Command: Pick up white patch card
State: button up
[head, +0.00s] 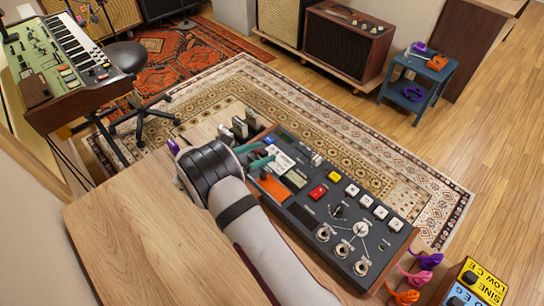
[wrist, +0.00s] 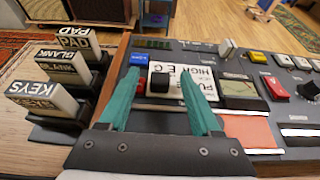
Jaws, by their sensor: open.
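The white patch card (wrist: 200,82) lies on the left part of the dark console, with black print that reads partly "HIGH C.E.G". A black knob-like grip (wrist: 160,84) stands up at its left side. In the head view the white card (head: 281,160) shows just beyond my fingertips. My gripper (wrist: 160,74) is open, its two teal fingers spread on either side of the black grip. The right finger covers part of the card. I cannot tell whether the fingers touch it. In the head view my gripper (head: 270,152) reaches over the console's left end, with nothing seen held.
The console (head: 335,215) carries several buttons, knobs and dials. Upright label blocks, including KEYS (wrist: 45,98), BLANK (wrist: 65,65) and PAD (wrist: 76,38), stand left of my fingers. The wooden tabletop (head: 130,240) is clear at left.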

grip_shut()
dwell(0.4)
